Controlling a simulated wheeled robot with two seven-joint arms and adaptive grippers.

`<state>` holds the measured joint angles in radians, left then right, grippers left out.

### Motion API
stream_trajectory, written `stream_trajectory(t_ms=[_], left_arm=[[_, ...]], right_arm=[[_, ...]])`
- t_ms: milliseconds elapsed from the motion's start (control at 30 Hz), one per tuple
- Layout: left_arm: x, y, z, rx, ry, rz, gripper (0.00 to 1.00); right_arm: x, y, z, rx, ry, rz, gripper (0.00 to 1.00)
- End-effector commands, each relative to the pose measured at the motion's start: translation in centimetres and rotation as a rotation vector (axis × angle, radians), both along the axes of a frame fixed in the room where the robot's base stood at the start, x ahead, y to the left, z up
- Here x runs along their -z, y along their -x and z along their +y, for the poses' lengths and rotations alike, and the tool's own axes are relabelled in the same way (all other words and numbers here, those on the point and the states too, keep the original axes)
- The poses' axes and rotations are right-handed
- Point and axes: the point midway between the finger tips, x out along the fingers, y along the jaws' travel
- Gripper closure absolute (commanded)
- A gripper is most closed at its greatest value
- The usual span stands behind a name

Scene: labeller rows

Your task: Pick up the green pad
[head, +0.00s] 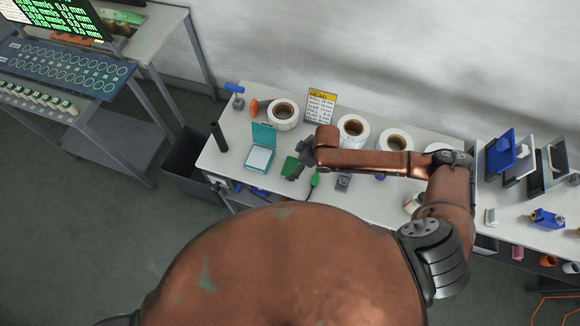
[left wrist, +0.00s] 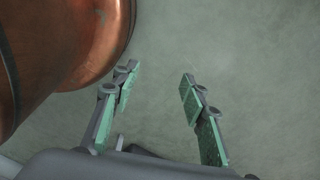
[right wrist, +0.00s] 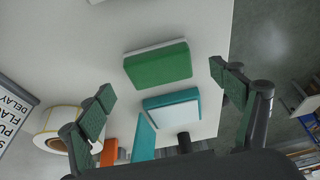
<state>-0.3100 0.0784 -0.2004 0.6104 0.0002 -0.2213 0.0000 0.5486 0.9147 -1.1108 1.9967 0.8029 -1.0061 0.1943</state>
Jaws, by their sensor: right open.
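The green pad (right wrist: 158,66) is a flat rectangular block with a pale layer along one edge, lying on the white table. In the head view the green pad (head: 289,165) is partly hidden by my right gripper (head: 296,170). In the right wrist view my right gripper (right wrist: 162,84) is open and empty, with its fingers on either side of the pad in the picture and apart from it. My left gripper (left wrist: 157,85) is open and empty over bare floor in the left wrist view.
An open teal case (head: 259,158) with a white inside lies left of the pad. White label rolls (head: 283,113) and a yellow-topped sign (head: 320,105) stand behind it. A black upright cylinder (head: 219,137) stands near the left edge.

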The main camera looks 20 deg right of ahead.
Motion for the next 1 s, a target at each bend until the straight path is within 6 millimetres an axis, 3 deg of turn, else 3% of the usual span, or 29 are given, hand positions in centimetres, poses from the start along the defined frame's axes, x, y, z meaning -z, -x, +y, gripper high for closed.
stream_trajectory(t_ms=[233,367,533,1000], left_arm=[[-0.3,-1.6,0.0,0.003,0.0,-0.021,0.6],[-0.4,-2.6,0.0,0.005,0.001,-0.034,0.6],[-0.4,-2.5,0.0,0.005,0.001,-0.032,0.6],[-0.3,-1.3,0.1,0.002,-0.001,-0.017,0.6]], right_arm=[[3.0,-0.8,1.2,-0.003,-0.001,-0.001,0.15],[3.4,-1.0,1.4,-0.005,0.001,-0.001,0.15],[3.4,-1.0,1.5,-0.006,0.0,-0.002,0.15],[3.4,-1.0,1.5,-0.006,0.0,-0.002,0.48]])
